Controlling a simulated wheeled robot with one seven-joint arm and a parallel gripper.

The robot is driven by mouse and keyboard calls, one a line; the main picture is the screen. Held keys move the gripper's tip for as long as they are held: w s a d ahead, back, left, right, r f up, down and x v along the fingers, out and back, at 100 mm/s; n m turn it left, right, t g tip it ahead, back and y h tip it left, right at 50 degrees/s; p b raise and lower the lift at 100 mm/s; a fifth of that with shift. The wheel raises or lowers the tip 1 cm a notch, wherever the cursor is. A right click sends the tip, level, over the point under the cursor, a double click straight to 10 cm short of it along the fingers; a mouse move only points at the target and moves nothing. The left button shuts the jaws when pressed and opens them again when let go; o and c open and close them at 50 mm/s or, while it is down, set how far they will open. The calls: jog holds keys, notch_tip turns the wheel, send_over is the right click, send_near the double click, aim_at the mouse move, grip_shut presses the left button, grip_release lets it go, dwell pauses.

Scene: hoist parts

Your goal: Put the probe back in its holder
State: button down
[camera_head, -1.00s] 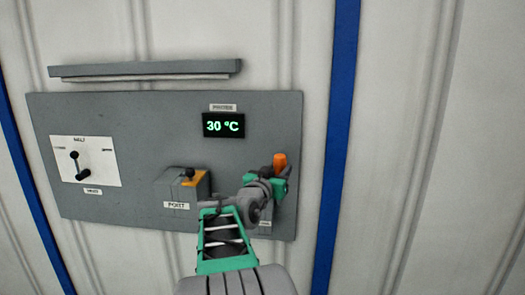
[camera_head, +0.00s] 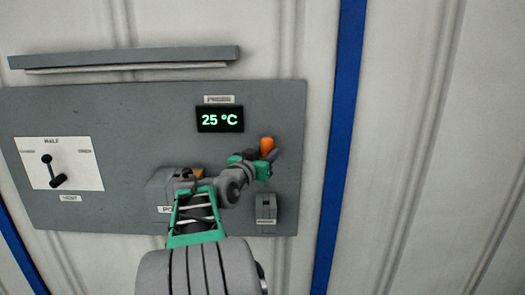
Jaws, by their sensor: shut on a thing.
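The probe has an orange handle (camera_head: 267,146) that sticks up out of my gripper (camera_head: 263,163). My gripper, with green fingers, is shut on the probe in front of the grey panel, below the display. The probe's lower part is hidden or too small to make out. A small grey holder (camera_head: 266,208) with a dark slot on its front and a label below is fixed at the panel's lower right. My gripper and the probe are above the holder, apart from it in the picture.
The grey panel (camera_head: 110,120) carries a display (camera_head: 220,119) reading 25 °C and a lever plate (camera_head: 60,163) at left. A port box (camera_head: 160,190) with an orange top is partly hidden behind my arm. A grey ledge (camera_head: 130,58) juts out above.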

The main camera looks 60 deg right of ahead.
jog(key=shift+f+b, duration=0.65)
jog(key=shift+f, duration=1.35)
jog(key=shift+a+b, duration=0.1)
jog(key=shift+b, duration=0.25)
jog(key=shift+a+f+b, duration=0.1)
jog(key=shift+f+b, duration=1.1)
jog(key=shift+b, duration=2.25)
dwell(0.4)
jog(key=shift+f, duration=0.1)
